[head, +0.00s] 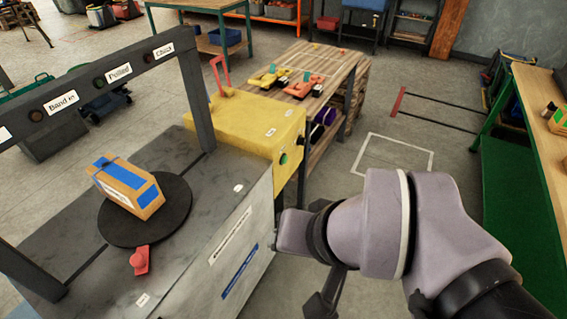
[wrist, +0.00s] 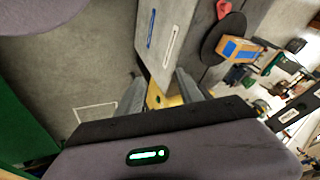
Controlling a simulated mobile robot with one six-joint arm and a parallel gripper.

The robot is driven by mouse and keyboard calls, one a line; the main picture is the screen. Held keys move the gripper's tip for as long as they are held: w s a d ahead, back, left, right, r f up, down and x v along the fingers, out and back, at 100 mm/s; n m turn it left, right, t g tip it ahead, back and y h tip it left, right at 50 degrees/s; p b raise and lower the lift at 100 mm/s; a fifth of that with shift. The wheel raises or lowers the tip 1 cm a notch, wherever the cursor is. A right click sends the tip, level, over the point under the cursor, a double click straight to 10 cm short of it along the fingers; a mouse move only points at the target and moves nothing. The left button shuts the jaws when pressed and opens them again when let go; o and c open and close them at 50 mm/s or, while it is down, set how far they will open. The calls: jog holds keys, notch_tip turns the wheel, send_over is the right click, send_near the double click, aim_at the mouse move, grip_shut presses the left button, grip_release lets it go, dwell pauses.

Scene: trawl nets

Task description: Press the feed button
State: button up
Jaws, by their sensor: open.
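A yellow machine box (head: 245,122) stands at the far end of the grey bench, with a round green button (head: 283,158) on its side face. I cannot read a label that names it as the feed button. My gripper (head: 325,300) hangs low beside the bench, on the near right of the yellow box and apart from the green button; my wrist hides part of it. In the wrist view my gripper (wrist: 160,90) is open with nothing held between its fingers.
A carton with blue tape (head: 125,186) lies on a black turntable (head: 128,232), beside a red knob (head: 138,260). A dark labelled frame (head: 100,75) spans the bench. A wooden table (head: 330,68) stands behind the yellow box.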

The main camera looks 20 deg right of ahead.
dwell(0.4)
grip_shut()
dwell(1.6)
